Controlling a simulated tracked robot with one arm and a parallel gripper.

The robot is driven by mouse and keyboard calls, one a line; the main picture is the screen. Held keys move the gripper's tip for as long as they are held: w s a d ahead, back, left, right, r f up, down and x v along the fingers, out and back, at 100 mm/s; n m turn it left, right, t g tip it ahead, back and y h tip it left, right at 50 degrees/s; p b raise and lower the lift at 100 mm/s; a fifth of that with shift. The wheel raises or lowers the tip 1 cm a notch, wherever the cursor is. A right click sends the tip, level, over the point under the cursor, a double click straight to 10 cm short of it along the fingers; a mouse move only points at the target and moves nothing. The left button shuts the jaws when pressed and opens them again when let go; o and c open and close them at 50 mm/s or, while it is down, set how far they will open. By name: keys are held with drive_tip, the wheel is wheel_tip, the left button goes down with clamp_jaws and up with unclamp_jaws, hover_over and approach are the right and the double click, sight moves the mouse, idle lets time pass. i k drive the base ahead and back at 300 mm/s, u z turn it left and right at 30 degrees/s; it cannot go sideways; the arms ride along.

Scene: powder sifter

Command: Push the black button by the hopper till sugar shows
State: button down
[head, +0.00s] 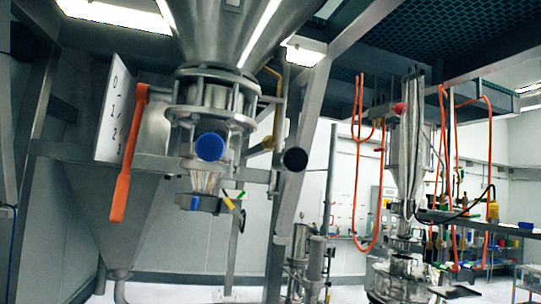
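A large steel hopper (222,35) hangs at the top centre-left, its cone narrowing to a flanged neck. A round black button (294,160) shows to the right of the neck, in front of a grey slanted post. A round blue knob (210,146) sits on the front of the neck. Below it is a clear outlet section (205,180) with small blue and yellow parts under it. I cannot make out any sugar in it. My gripper does not show in this view, and nothing covers the button.
An orange handle (121,198) hangs left of the neck beside a white numbered scale board (111,115). A second steel machine (406,150) with orange hoses stands at the right. Grey frame beams cross overhead. The space before the button looks clear.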

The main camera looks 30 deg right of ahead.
sight(296, 160)
drive_tip(key=u, duration=0.05)
drive_tip(key=i, duration=1)
drive_tip(key=z, duration=0.05)
